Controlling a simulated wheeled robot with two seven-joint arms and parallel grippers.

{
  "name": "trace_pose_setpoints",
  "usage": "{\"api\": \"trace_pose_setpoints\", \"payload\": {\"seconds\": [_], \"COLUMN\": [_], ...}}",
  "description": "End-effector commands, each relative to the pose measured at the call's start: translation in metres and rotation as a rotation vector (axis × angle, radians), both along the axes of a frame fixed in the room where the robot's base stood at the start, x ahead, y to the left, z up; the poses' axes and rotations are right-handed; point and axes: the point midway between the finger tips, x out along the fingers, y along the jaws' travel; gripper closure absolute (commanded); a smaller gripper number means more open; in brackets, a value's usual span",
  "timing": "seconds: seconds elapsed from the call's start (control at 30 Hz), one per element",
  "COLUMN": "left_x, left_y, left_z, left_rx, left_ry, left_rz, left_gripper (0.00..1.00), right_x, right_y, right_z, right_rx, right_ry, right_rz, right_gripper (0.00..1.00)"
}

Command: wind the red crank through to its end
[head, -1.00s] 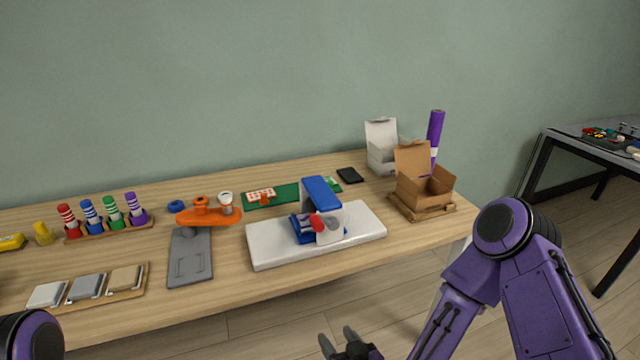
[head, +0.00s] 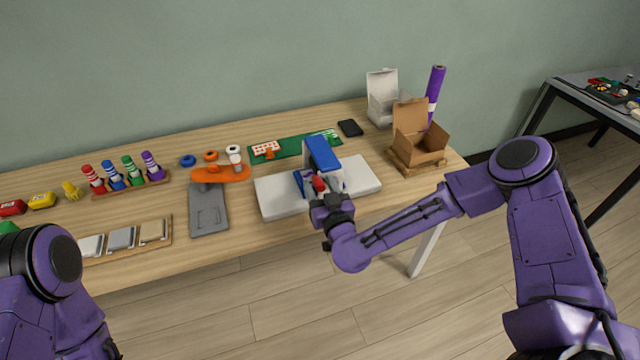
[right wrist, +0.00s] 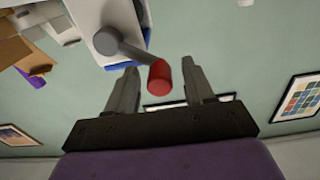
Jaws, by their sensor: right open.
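The red crank knob (head: 319,184) is on the front of a blue and white device (head: 322,155) standing on a white slab (head: 362,176). In the right wrist view the red knob (right wrist: 160,77) sits at the end of a grey crank arm (right wrist: 125,48). My right gripper (head: 322,196) is at the front of the device. In the right wrist view my right gripper (right wrist: 162,88) is open, with the knob between its fingertips and space on both sides. It does not grip the knob. My left arm shows at the lower left, but its gripper is out of view.
A grey plate (head: 208,212) with an orange fixture (head: 220,174) lies left of the slab. An open cardboard box (head: 424,148) stands to the right. A green mat (head: 291,147) lies behind. Bare table lies at the front edge.

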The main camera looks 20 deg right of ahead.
Motion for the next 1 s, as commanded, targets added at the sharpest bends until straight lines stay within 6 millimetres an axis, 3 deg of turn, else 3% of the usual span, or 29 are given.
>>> {"api": "trace_pose_setpoints", "payload": {"seconds": [0.2, 0.27, 0.37, 0.4, 1.0], "left_x": [0.0001, 0.0, 0.0, 0.0, 0.0], "left_y": [-0.0001, 0.0, 0.0, 0.0, 0.0], "left_z": [-0.0001, -0.0001, 0.0, 0.0, -0.0072], "left_rx": [0.0, 0.0, 0.0, 0.0, 0.0], "left_ry": [0.0, 0.0, 0.0, 0.0, 0.0], "left_rz": [0.0, 0.0, 0.0, 0.0, 0.0], "left_gripper": [1.0, 1.0, 1.0, 1.0, 1.0], "right_x": [0.0007, 0.0006, 0.0005, 0.0005, -0.0001], "right_y": [0.0003, 0.0003, 0.0003, 0.0003, 0.0044], "right_z": [-0.0004, -0.0004, -0.0004, -0.0004, -0.0069], "right_rx": [0.0, 0.0, 0.0, 0.0, -0.118], "right_ry": [0.001, 0.001, 0.001, 0.001, -0.004], "right_rz": [0.001, 0.001, 0.001, 0.001, 0.001], "right_gripper": [0.47, 0.64, 0.96, 1.0, 1.0]}}
